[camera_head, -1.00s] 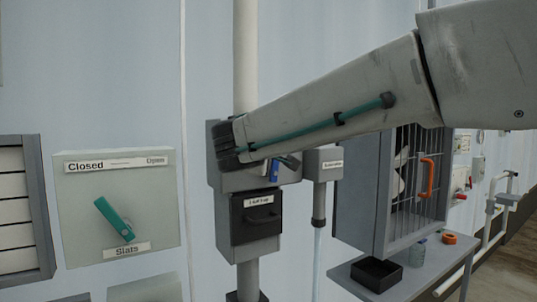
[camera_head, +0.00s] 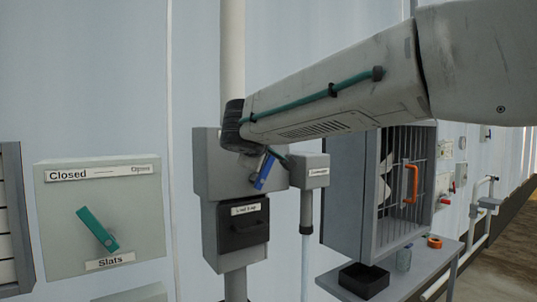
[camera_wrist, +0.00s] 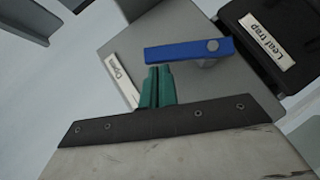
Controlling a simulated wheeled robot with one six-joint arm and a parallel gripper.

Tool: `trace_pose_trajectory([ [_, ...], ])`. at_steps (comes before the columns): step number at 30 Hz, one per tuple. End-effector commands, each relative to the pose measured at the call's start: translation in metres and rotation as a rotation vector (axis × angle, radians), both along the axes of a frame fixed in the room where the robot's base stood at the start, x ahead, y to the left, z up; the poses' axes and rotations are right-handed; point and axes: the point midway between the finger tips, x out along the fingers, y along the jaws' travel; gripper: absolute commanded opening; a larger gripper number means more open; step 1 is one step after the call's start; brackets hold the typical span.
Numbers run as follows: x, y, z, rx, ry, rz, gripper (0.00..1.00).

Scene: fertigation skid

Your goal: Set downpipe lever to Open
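The blue downpipe lever (camera_head: 265,171) sits on the front of a grey box (camera_head: 207,168) on the white downpipe (camera_head: 232,60). In the head view it is tilted, its lower end to the left, and my arm partly covers its top. In the wrist view the lever (camera_wrist: 185,50) lies nearly level, with its round pivot at its right end. My gripper (camera_wrist: 157,72) has teal fingers close together with nothing seen between them. The fingertips are just beside the lever's long edge; whether they touch is unclear. A white label (camera_wrist: 122,80), apparently reading Open, is left of the fingers.
A black Leaf trap drawer (camera_head: 236,232) is below the lever box. A smaller grey box (camera_head: 309,171) stands close on the right. A Slats panel (camera_head: 60,215) with a teal lever is at left. A barred cabinet (camera_head: 345,205) stands above a shelf at right.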

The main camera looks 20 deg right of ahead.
Motion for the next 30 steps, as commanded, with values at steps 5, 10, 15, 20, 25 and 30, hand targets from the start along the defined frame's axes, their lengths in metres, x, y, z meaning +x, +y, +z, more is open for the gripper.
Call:
trace_pose_trajectory([
  [5,0.0,-0.002,-0.001,-0.001,0.001,-0.005,0.0],
  [10,0.0,-0.001,0.001,-0.002,0.001,-0.006,0.0],
  [15,-0.001,0.014,0.012,0.0,-0.002,-0.008,0.0],
  [20,-0.018,0.033,0.029,0.0,-0.003,-0.011,0.0],
  [25,-0.05,0.05,0.042,0.0,-0.002,-0.013,0.0],
  [30,-0.072,0.062,0.051,-0.001,-0.001,-0.015,0.0],
])
